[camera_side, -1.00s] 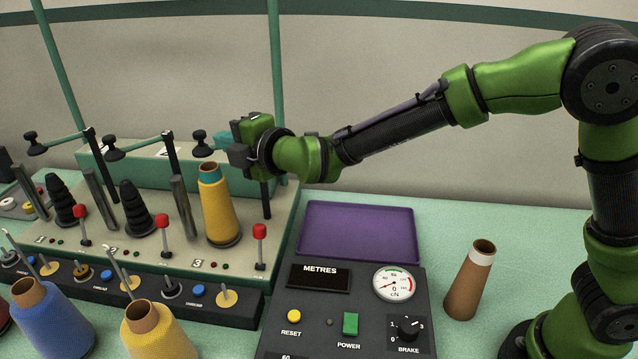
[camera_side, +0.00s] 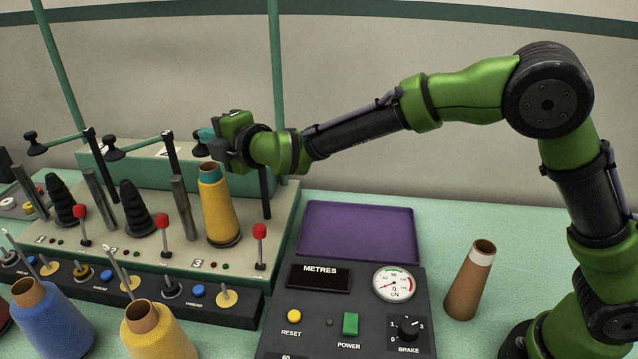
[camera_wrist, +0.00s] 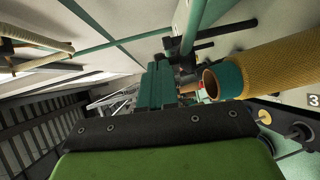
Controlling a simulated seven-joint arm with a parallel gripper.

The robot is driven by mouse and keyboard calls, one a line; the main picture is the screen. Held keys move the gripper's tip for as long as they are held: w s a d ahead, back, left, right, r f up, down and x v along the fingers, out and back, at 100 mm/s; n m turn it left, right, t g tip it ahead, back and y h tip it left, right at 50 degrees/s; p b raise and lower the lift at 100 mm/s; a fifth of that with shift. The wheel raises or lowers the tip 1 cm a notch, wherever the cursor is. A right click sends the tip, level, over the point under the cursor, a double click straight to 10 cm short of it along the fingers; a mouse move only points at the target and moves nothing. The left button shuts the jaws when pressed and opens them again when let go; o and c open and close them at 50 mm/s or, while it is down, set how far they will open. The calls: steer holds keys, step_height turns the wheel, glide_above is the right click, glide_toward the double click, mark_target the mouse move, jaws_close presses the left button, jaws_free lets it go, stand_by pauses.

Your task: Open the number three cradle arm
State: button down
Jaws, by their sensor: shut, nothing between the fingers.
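The number three cradle holds a yellow yarn cone (camera_side: 221,212) with a teal-lined top; the cone also shows in the wrist view (camera_wrist: 275,68). Its dark post (camera_side: 265,193) stands behind and right of the cone. The black knob (camera_side: 200,151) of the number three cradle arm shows just left of my gripper, above the cone top; the rest of that arm is largely hidden behind the gripper. My gripper (camera_side: 207,136) is shut and empty, its teal fingers close to the knob. The fingers also show in the wrist view (camera_wrist: 158,82). I cannot tell whether they touch the knob.
Cradle arms one (camera_side: 62,143) and two (camera_side: 140,148) stand to the left over black cone holders. Red-topped levers (camera_side: 260,233) line the front. A purple tray (camera_side: 357,231), a METRES panel (camera_side: 345,325) and a brown cone (camera_side: 470,282) lie right.

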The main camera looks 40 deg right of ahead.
steer(key=shift+w+d, duration=0.2)
steer(key=shift+w, duration=1.4)
steer(key=shift+w+d, duration=0.35)
steer(key=shift+w, duration=0.2)
steer(key=shift+w+d, duration=0.3)
steer(key=shift+w, duration=0.2)
